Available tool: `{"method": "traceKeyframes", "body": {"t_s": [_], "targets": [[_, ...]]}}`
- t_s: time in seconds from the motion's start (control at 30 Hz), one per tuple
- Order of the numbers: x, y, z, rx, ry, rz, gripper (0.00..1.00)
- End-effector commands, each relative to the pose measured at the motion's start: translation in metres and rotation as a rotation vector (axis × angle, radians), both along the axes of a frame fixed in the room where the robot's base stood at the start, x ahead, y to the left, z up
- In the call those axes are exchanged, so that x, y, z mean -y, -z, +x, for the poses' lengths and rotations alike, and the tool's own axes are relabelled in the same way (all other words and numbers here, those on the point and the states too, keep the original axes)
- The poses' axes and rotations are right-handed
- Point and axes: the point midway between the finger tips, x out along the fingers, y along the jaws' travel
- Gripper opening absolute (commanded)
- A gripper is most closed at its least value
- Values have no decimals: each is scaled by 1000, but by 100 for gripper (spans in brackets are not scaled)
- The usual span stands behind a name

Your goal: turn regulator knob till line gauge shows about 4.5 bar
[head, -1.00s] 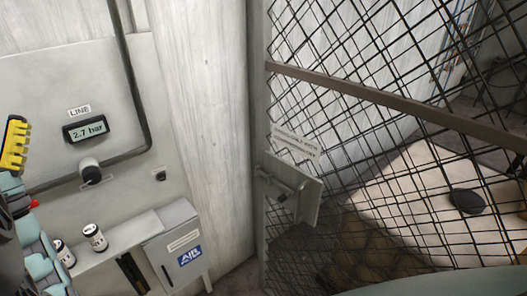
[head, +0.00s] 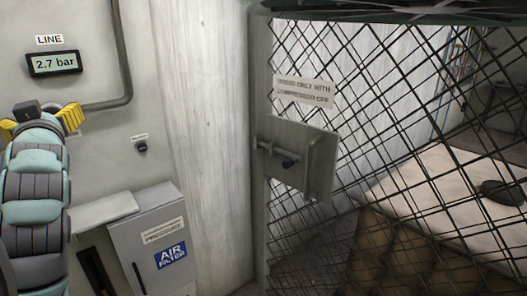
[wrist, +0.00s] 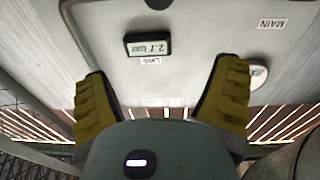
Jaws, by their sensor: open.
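The line gauge (head: 54,63) is a dark display on the grey wall panel under a LINE label, and it reads 2.7 bar. It also shows upside down in the wrist view (wrist: 148,45). My gripper (head: 40,121) is at the left of the head view, below the gauge, with yellow fingers spread apart. In the wrist view my gripper (wrist: 163,75) is open and empty, with the gauge between and beyond the fingertips. A dark round part, probably the regulator knob (wrist: 158,4), is cut off at the top edge there. In the head view my gripper seems to hide the knob.
A small black knob (head: 142,147) sits on the panel right of my gripper. Below are a grey AIR FILTER box (head: 150,215) and a ledge (head: 104,209). A wire mesh fence (head: 390,120) with a latch plate (head: 305,160) stands right. A MAIN label (wrist: 272,23) shows.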

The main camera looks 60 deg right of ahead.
Motion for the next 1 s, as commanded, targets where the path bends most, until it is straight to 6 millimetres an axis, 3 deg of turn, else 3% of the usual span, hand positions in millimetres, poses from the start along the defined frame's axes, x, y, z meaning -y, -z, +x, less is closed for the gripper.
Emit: {"method": "traceKeyframes", "body": {"t_s": [0.03,0.2,0.47,1.0], "targets": [[3,20,-2,-25,-3,0,86],[3,36,-5,-89,-28,5,86],[6,33,6,-101,-35,6,86],[23,33,62,-100,-32,7,86]]}}
